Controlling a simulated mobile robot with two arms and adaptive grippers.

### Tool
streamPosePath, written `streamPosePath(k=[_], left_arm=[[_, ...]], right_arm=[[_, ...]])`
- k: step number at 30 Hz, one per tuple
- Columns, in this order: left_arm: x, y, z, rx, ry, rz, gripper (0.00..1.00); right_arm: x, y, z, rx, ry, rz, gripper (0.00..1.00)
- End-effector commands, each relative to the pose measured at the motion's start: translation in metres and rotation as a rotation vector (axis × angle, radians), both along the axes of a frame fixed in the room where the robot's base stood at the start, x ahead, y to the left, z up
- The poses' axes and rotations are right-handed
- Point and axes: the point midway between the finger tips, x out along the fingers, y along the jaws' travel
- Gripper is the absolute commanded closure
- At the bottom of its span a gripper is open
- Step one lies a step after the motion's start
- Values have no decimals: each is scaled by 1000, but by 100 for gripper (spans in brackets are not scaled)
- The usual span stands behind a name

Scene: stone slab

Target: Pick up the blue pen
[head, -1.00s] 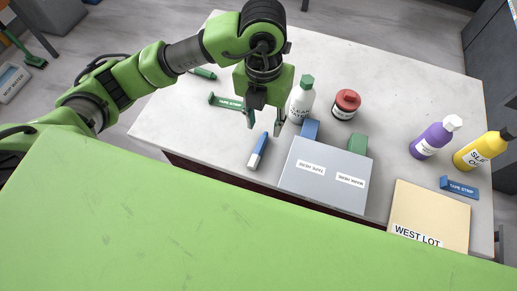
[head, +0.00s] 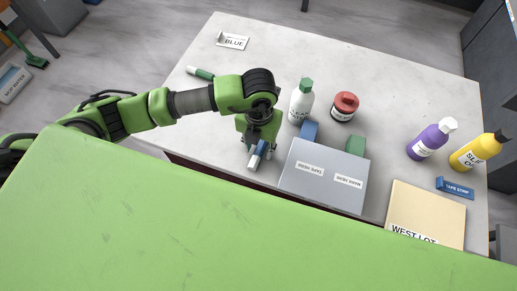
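The blue pen (head: 256,158), blue at one end and pale at the other, lies on the stone slab (head: 400,85) near its front edge, left of the grey box. My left gripper (head: 259,153) is right above it, pointing down, with one finger on each side of the pen. The fingers look apart, with the pen between them; whether they touch it is hard to see. The gripper body hides part of the pen's far end. My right gripper is not in view.
The grey box (head: 323,176) stands close to the right, a blue block (head: 310,130) and green block (head: 356,145) behind it. A white bottle (head: 301,106) and red jar (head: 344,107) stand beyond.

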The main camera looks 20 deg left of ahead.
Motion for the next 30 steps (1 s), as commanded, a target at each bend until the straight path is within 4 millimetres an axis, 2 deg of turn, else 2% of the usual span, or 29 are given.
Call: streamPosePath(k=[8, 9, 13, 24, 30], left_arm=[[0, 0, -6, 0, -1, -1, 64], [0, 0, -6, 0, -1, -1, 66], [0, 0, -6, 0, -1, -1, 100], [0, 0, -4, -1, -2, 0, 100], [1, -1, 9, -2, -3, 0, 100]], right_arm=[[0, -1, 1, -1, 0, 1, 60], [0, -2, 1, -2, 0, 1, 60], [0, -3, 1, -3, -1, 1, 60], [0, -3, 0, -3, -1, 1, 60], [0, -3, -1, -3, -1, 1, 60]])
